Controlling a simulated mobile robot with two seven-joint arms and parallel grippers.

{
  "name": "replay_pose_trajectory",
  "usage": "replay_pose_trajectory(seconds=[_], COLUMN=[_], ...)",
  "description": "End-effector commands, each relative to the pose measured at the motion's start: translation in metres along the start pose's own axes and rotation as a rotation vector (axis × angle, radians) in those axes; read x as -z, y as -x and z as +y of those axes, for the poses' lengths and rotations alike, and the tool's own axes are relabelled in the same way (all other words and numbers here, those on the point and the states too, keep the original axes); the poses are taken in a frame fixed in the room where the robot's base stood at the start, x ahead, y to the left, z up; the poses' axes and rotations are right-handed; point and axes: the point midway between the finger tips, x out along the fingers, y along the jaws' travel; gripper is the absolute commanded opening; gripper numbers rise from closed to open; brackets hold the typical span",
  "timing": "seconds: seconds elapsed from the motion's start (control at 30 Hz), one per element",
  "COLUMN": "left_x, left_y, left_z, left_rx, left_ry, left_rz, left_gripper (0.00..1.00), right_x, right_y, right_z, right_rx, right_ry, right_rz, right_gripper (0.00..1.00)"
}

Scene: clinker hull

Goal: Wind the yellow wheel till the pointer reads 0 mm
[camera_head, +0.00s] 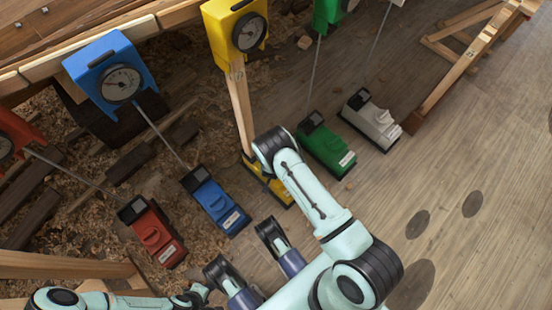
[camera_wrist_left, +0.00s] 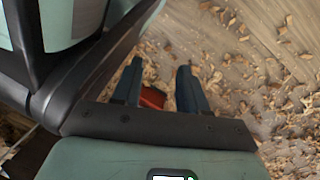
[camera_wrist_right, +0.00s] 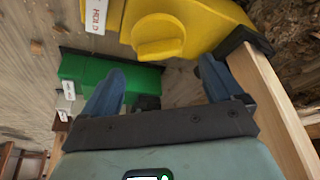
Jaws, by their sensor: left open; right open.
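The yellow dial box (camera_head: 235,30) stands at the top middle of the head view on a wooden post (camera_head: 240,105). Its round dial (camera_head: 249,32) is too small to read. The yellow base unit (camera_head: 282,192) at the post's foot is partly hidden by my right arm. In the right wrist view the yellow wheel (camera_wrist_right: 158,37), a ridged knob, sits on that yellow unit. My right gripper (camera_wrist_right: 160,88) is open and empty, its fingers apart from the wheel and just short of it. My left gripper (camera_wrist_left: 158,85) is open and empty, above the shaving-strewn floor.
Blue (camera_head: 215,200), red (camera_head: 152,233), green (camera_head: 327,147) and white (camera_head: 371,120) units stand around the yellow one, with rods running up from them. A blue dial box (camera_head: 110,70) is at upper left. Wooden trestle legs (camera_head: 465,60) stand at upper right. Floor at right is clear.

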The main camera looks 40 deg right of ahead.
Motion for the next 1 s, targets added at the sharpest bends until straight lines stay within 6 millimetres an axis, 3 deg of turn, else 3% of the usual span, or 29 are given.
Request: replay_pose_trajectory(seconds=[0.1, 0.3, 0.5, 0.77, 0.93, 1.0], left_x=[0.017, 0.037, 0.045, 0.046, 0.046, 0.045], left_y=[0.018, 0.037, 0.044, 0.044, 0.044, 0.044], left_z=[0.016, 0.034, 0.041, 0.041, 0.041, 0.041], left_rx=[-0.029, -0.063, -0.077, -0.078, -0.077, -0.077], left_ry=[-0.019, -0.039, -0.046, -0.046, -0.046, -0.046], left_rz=[0.067, 0.142, 0.174, 0.176, 0.175, 0.175], left_gripper=[0.43, 0.43, 0.43, 0.43, 0.43, 0.43], right_x=[0.002, 0.001, 0.0, 0.0, -0.001, -0.002], right_y=[0.033, 0.066, 0.078, 0.078, 0.077, 0.076], right_z=[-0.001, 0.0, 0.0, 0.0, 0.001, 0.001], right_rx=[0.002, 0.0, 0.0, -0.001, 0.005, 0.015], right_ry=[-0.001, 0.0, -0.001, -0.001, 0.019, 0.051], right_rz=[0.0, -0.001, 0.0, 0.0, -0.008, -0.021], right_gripper=[0.94, 0.94, 0.94, 0.94, 0.42, 0.38])
